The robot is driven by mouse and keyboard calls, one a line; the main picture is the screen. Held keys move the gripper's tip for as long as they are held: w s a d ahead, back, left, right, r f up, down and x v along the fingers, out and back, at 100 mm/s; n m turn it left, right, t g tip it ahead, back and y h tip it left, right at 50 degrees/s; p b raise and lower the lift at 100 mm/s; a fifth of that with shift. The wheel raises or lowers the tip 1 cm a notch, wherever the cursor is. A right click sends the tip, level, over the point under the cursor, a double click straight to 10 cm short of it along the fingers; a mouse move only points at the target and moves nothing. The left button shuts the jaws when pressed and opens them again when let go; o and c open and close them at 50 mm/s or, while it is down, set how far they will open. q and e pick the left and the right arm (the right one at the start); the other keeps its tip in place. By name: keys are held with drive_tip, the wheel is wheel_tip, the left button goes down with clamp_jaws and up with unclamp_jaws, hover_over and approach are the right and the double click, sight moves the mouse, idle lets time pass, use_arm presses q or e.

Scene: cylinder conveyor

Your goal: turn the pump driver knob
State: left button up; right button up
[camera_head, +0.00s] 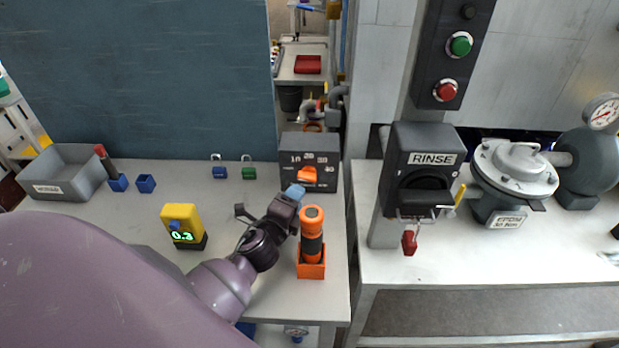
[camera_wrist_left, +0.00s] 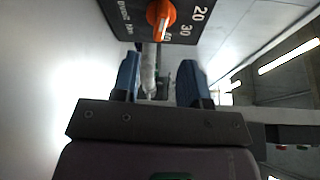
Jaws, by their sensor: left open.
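The pump driver (camera_head: 328,168) is a dark grey box with a numbered scale, standing at the right back of the left table. Its orange knob (camera_head: 306,176) is on the front face. The knob also shows at the top of the left wrist view (camera_wrist_left: 160,14), beside the numbers 20 and 30. My left gripper (camera_head: 294,191) is just in front of and below the knob, apart from it. In the left wrist view, its two blue fingertips (camera_wrist_left: 158,78) are spread with nothing gripped between them. My right gripper is in neither view.
An orange-and-black cylinder in an orange holder (camera_head: 311,245) stands close right of my left gripper. A yellow meter (camera_head: 182,226) reading 0.3 is to the left. A grey bin (camera_head: 62,172) is far left.

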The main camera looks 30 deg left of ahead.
sight(308, 181)
use_arm(q)
drive_tip(key=w, duration=0.4)
drive_tip(key=w+a, duration=0.1)
drive_tip(key=w, duration=0.1)
drive_tip(key=shift+w+f, duration=0.25)
drive_tip(key=shift+w, duration=0.1)
drive_tip(key=shift+w+a, duration=0.15)
drive_tip(key=shift+w, duration=0.5)
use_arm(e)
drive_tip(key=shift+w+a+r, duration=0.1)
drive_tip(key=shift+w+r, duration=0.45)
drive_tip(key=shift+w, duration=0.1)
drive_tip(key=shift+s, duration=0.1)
